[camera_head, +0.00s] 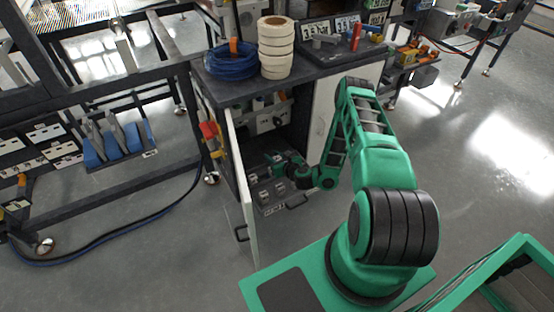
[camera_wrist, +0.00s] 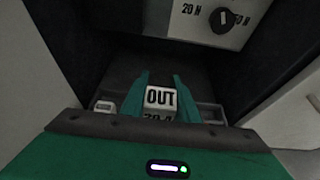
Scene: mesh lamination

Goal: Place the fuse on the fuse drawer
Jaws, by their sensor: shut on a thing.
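My gripper (camera_wrist: 161,85) reaches into the open cabinet, over the fuse drawer, and its two teal fingers are closed on a white block, the fuse (camera_wrist: 161,98), with dark lettering on it. In the wrist view the dark fuse drawer (camera_wrist: 205,90) lies below and around the fingers. I cannot tell whether the fuse touches the drawer. In the head view the drawer (camera_head: 268,207) is pulled out low in the cabinet, with several small pale blocks in it. There my gripper (camera_head: 284,168) is small and dark, and the fuse cannot be made out.
The cabinet door (camera_head: 240,185) stands open at the left of the drawer. A white panel with a black knob (camera_wrist: 222,19) is above the drawer's back. White tape rolls (camera_head: 275,50) and a blue cable coil (camera_head: 231,62) sit on the cabinet top. The floor in front is clear.

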